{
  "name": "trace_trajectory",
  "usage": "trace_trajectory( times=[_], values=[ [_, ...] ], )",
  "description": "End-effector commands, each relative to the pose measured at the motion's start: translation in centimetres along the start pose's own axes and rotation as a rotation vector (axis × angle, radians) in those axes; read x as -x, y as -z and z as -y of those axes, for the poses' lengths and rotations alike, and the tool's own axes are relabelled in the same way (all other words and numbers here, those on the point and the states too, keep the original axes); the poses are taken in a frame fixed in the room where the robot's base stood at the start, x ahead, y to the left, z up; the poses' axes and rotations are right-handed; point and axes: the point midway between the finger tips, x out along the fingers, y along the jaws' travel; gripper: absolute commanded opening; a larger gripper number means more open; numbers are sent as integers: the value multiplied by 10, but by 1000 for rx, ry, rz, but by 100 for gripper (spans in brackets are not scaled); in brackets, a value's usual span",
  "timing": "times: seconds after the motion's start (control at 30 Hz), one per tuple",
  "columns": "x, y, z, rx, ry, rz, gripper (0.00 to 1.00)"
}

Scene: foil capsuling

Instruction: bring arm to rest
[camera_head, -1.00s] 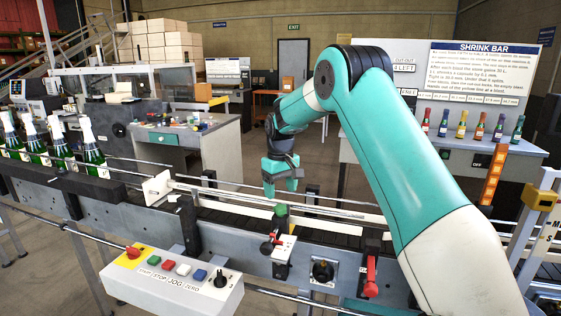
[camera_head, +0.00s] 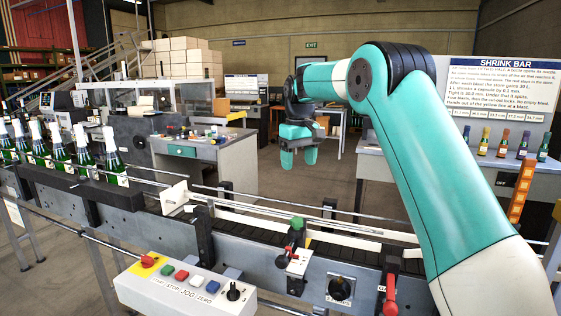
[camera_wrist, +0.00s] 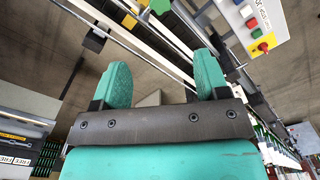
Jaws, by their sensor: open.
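My gripper (camera_head: 299,157) hangs above and behind the conveyor in the head view, with its teal fingers pointing down. In the wrist view my gripper (camera_wrist: 160,82) shows two teal fingers spread apart with nothing between them. My arm reaches in from the right and bends down at the wrist. The gripper is clear of the conveyor rails and touches nothing that I can see.
Green bottles with white tops (camera_head: 86,151) stand in a row on the conveyor (camera_head: 262,225) at left. A control box (camera_head: 185,287) with coloured buttons is in front. A workbench (camera_head: 225,160) stands behind. Several small bottles (camera_head: 503,143) line a shelf at right.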

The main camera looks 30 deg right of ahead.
Motion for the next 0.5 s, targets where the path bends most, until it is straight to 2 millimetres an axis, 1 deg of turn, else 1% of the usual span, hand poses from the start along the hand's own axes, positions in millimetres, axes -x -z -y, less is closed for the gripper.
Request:
trace_trajectory(
  times=[0.17,0.27,0.37,0.47,0.5],
  values=[
    [0,0,0,0,0,0,68],
    [2,-3,8,15,1,-4,68],
    [7,-16,35,69,7,-16,68],
    [12,-46,81,159,26,-41,68],
    [13,-62,102,200,38,-52,68]
  ],
)
